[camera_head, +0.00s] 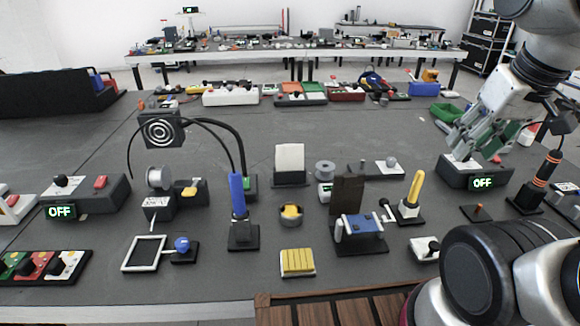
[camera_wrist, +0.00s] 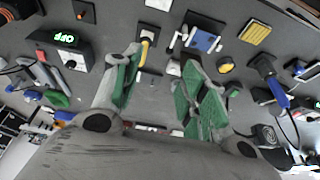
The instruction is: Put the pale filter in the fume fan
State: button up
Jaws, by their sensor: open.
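The pale filter, a white upright panel (camera_head: 290,158), stands in a dark holder in the middle of the table in the head view. The fume fan (camera_head: 160,130), a dark square with a pale spiral front, is at the left on a black curved arm. My gripper (camera_head: 474,150) is open and empty at the right, above the OFF switch box (camera_head: 478,172) and well apart from the filter and the fan. In the wrist view my gripper's green-padded fingers (camera_wrist: 162,60) are spread. The filter cannot be made out there.
A dark brown panel (camera_head: 347,192) stands right of the pale filter. A blue-handled tool (camera_head: 238,195) and a yellow-handled tool (camera_head: 415,188) stand upright nearby. The table behind the filter is largely clear.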

jog(key=w+a+f+m+g+y, duration=0.3)
jog(key=w+a+m+g+y, duration=0.2)
jog(key=w+a, duration=0.35)
jog(key=m+y, duration=1.3)
send_near(290, 145)
jog(key=a, duration=0.3)
jog(key=shift+t, duration=0.4)
jog(key=a, duration=0.7)
jog(key=shift+s+f, duration=0.2)
jog(key=shift+s, duration=0.05)
grip_shut()
